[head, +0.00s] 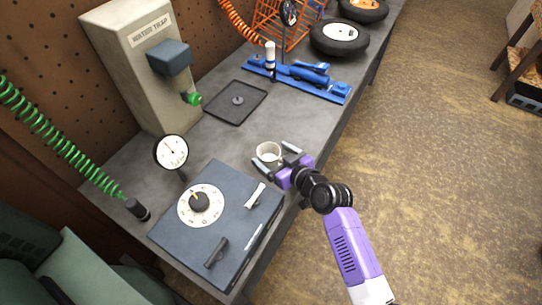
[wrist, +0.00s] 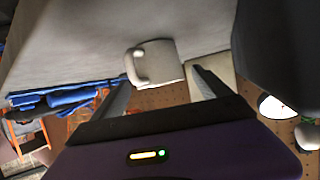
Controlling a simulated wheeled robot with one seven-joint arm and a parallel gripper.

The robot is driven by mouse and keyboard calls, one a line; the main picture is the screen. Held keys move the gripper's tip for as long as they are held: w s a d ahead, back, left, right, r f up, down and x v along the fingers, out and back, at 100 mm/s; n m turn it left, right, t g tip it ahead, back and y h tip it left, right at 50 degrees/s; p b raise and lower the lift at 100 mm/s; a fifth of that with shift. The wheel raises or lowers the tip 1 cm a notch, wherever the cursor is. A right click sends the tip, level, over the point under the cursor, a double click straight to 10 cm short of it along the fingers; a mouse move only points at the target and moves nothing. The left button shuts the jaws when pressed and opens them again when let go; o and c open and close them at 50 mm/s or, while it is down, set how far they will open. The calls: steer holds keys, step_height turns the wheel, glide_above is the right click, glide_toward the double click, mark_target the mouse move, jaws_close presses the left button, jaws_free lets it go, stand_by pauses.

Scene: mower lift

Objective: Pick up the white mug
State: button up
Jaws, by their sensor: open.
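The white mug (head: 268,150) stands upright on the grey bench, just beyond the blue-grey box. It also shows in the wrist view (wrist: 162,64), with its handle at the left. My gripper (head: 275,157) is open at the bench's near edge, its fingers pointing at the mug. In the wrist view the mug lies ahead of and between the two fingertips (wrist: 160,76), with space on both sides. I cannot tell how far the fingers reach along its sides. Part of the mug's near side is hidden by the gripper in the head view.
The blue-grey box with a dial (head: 232,196) and a round gauge (head: 171,152) are left of the mug. A dark tray (head: 236,117), a blue jack (head: 300,77) and a beige cabinet (head: 128,85) stand farther back. Bench between mug and tray is clear.

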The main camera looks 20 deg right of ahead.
steer(key=shift+x, duration=0.85)
steer(key=c, duration=1.5)
